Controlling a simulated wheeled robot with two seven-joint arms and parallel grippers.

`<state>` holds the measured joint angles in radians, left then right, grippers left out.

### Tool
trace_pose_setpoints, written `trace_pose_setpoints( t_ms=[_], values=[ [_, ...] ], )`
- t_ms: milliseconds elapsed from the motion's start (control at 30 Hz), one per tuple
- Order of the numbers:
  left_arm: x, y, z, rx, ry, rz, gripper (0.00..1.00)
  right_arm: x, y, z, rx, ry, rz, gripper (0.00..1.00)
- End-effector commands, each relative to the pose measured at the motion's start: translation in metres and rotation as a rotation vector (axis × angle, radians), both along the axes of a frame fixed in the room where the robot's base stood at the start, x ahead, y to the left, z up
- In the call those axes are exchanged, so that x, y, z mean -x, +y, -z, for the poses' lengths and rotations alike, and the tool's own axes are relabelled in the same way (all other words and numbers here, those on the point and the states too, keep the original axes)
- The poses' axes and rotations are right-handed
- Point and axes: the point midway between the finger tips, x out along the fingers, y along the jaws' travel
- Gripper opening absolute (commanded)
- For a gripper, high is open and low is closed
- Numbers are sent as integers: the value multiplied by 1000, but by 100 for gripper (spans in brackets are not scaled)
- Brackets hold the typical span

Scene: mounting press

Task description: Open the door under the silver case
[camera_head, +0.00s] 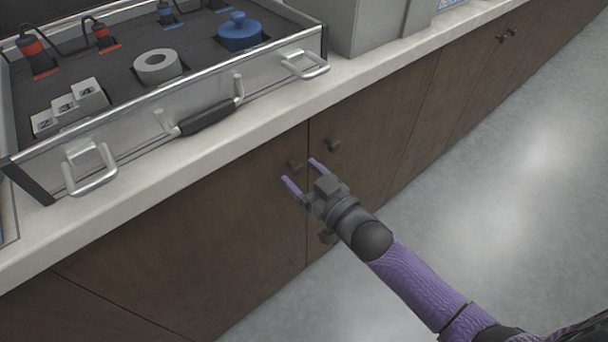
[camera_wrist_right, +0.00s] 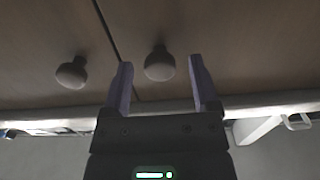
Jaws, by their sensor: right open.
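The silver case (camera_head: 130,122) lies open on the counter at the upper left. Below it is a brown cabinet door (camera_head: 200,225), shut flush, with a small round dark knob (camera_head: 294,165) near its upper right corner. My right gripper (camera_head: 302,171) is open, its purple fingers pointing at this knob. In the right wrist view, the knob (camera_wrist_right: 159,64) shows between the spread fingertips (camera_wrist_right: 160,72), and I see no grip on it. Whether a finger touches it I cannot tell. My left gripper is not in view.
The neighbouring door to the right has its own knob (camera_head: 333,145), close by; it also shows at left in the wrist view (camera_wrist_right: 72,73). The pale counter edge (camera_head: 225,150) overhangs above the doors. The grey floor (camera_head: 500,200) in front is clear.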

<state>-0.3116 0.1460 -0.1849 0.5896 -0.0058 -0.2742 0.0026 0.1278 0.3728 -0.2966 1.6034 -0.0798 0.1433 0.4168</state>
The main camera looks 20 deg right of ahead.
Motion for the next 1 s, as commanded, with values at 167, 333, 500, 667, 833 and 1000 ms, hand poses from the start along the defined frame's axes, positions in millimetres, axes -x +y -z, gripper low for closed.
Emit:
trace_pose_setpoints(
  t_ms=[167,333,500,667,833,1000],
  values=[
    [-6,0,1,0,-10,0,75,0,0,0,0,0,0,43],
    [-5,0,1,1,-9,0,75,0,0,0,0,0,0,7],
    [-3,0,1,1,-5,0,75,0,0,0,0,0,0,0],
    [1,0,0,0,2,0,75,0,0,0,0,0,0,0],
    [5,-1,-1,1,8,-1,75,0,0,0,0,1,0,0],
    [5,-1,-1,1,8,-1,75,0,0,0,0,1,0,0]
  ],
)
